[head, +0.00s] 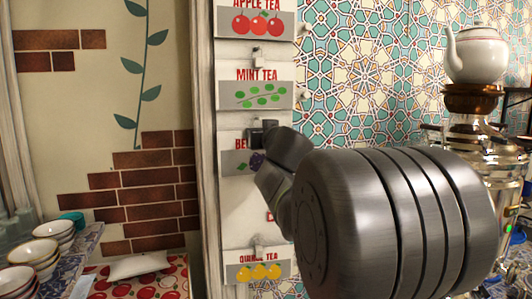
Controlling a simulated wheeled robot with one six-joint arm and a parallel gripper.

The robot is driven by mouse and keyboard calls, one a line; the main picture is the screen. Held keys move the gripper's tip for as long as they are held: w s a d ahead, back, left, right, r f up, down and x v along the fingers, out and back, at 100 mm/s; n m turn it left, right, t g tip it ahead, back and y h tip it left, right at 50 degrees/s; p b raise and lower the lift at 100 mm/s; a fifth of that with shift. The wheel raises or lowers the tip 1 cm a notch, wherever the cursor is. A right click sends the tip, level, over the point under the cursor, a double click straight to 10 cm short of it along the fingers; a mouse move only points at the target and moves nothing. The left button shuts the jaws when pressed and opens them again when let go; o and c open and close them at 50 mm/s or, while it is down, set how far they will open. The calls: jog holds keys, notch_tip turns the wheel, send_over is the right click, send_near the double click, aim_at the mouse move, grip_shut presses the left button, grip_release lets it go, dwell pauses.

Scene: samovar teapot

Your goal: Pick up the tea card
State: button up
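Several tea cards hang in a column on a white board (232,205). The apple tea card (240,24) is at the top, with the mint tea card (240,95) below it. A third card (232,163), its title starting "BE" and dark berries on its picture, is partly hidden by my gripper. A card with yellow-orange fruits (238,273) is at the bottom. My gripper (262,134) is at the top of the berry card, over its title. Whether its small black fingertips touch or hold the card cannot be told. My wrist hides the board's lower right.
A white teapot (482,55) sits on top of a metal samovar (482,135) at the right. Stacked bowls (42,255) stand at the lower left, near a red-and-white patterned cloth (150,284) with a pale cushion-like item (138,265) on it. Tiled wall lies behind.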

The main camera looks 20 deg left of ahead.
jog(key=shift+a, duration=0.1)
jog(key=shift+c, duration=0.2)
grip_shut()
